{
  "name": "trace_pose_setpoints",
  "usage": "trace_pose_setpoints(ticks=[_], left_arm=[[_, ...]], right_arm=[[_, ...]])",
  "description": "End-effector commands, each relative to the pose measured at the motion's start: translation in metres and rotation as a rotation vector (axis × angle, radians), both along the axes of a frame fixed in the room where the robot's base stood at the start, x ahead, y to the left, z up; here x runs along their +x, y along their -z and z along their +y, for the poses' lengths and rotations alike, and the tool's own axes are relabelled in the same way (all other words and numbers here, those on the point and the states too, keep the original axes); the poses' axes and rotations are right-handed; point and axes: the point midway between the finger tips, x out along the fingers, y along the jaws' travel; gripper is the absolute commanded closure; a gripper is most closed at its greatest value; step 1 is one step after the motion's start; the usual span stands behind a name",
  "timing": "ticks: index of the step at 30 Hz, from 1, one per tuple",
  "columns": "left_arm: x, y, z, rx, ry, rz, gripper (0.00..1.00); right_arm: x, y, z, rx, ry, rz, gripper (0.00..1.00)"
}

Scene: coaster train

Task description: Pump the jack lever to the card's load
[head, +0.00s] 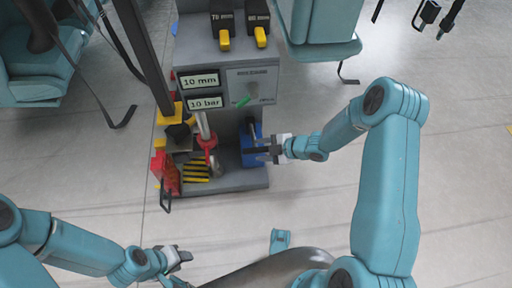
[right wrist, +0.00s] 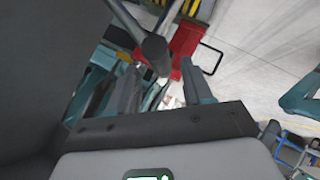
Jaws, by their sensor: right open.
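The grey jack station (head: 250,182) stands upright in the middle of the head view. Two pale plates on its front read "10 mm" (head: 200,81) and "10 bar" (head: 205,103). A pale rod (head: 203,124) runs down to a red part (head: 207,142) at the base. My right gripper (head: 257,150) is open at the blue part (head: 248,134); contact is unclear. In the right wrist view, a dark round-ended rod (right wrist: 154,46) shows beyond its fingers. My left gripper (head: 180,268) is low, away from the station; its jaws are unclear.
Teal seats (head: 322,30) stand behind. The floor to the right is clear.

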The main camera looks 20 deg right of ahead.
Motion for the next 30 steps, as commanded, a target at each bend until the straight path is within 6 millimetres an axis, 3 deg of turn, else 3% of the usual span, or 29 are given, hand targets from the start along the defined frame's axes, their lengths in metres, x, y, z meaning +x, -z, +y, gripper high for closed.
trace_pose_setpoints(ticks=[1, 3, 12, 19, 30], left_arm=[[-0.001, -0.011, -0.001, 0.0, 0.005, 0.001, 0.61], [-0.002, -0.018, -0.003, -0.002, 0.011, 0.004, 0.61], [-0.008, -0.04, -0.008, -0.006, 0.033, 0.014, 0.61], [-0.009, -0.045, -0.009, -0.007, 0.039, 0.016, 0.61], [-0.009, -0.044, -0.009, -0.007, 0.039, 0.016, 0.61]], right_arm=[[-0.008, -0.015, -0.01, 0.0, 0.005, 0.0, 0.5], [-0.02, -0.026, -0.021, -0.001, 0.006, 0.0, 0.5], [-0.062, -0.064, -0.061, -0.001, 0.005, 0.002, 0.5], [-0.074, -0.073, -0.072, 0.001, 0.002, 0.002, 0.5], [-0.075, -0.073, -0.073, 0.0, 0.001, 0.002, 0.5]])
